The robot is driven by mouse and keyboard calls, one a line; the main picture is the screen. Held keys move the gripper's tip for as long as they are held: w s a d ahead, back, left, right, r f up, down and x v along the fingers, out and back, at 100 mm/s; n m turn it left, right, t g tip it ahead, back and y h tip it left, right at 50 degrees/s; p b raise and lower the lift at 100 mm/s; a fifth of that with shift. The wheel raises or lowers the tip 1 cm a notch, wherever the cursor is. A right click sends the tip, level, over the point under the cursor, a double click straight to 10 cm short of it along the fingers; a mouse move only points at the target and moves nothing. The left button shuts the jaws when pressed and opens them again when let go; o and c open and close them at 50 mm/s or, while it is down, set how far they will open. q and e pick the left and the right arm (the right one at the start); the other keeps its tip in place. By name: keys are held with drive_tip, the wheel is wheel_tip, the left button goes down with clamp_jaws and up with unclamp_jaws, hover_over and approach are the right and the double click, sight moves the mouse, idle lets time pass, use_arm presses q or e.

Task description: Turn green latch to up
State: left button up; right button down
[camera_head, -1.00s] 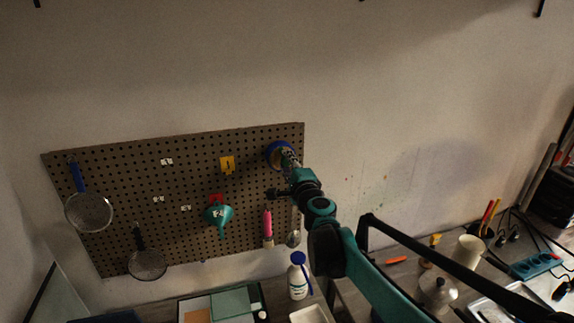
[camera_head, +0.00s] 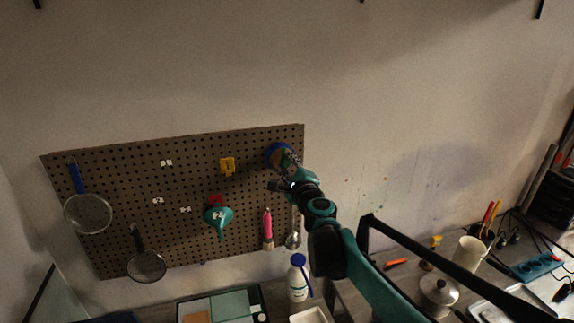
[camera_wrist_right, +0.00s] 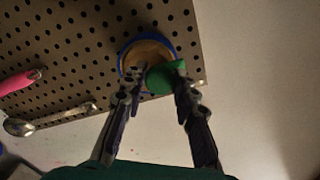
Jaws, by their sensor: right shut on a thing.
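The green latch (camera_wrist_right: 164,76) shows in the right wrist view, in front of a round blue-rimmed piece with a tan middle (camera_wrist_right: 146,50) on the pegboard. In the head view the blue-rimmed piece (camera_head: 274,152) is at the board's upper right corner, partly covered by my right gripper (camera_head: 287,158). In the right wrist view my right gripper (camera_wrist_right: 157,88) has its two fingers around the latch, shut on it. The exact contact is dark and hard to see. My left gripper is not in view.
The pegboard (camera_head: 130,195) holds strainers (camera_head: 88,213), a teal funnel (camera_head: 218,217), a yellow hook (camera_head: 227,166), a pink-handled brush (camera_head: 267,225) and a metal spoon (camera_head: 294,240). A white bottle (camera_head: 298,279) stands below. The wall right of the board is bare.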

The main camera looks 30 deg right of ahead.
drive_tip(key=c, duration=1.2)
unclamp_jaws()
drive_tip(key=shift+o, duration=0.2)
drive_tip(key=shift+s, duration=0.15)
drive_tip(key=v, duration=1.1)
drive_tip(key=shift+s, duration=0.4)
drive_tip(key=shift+f, duration=0.1)
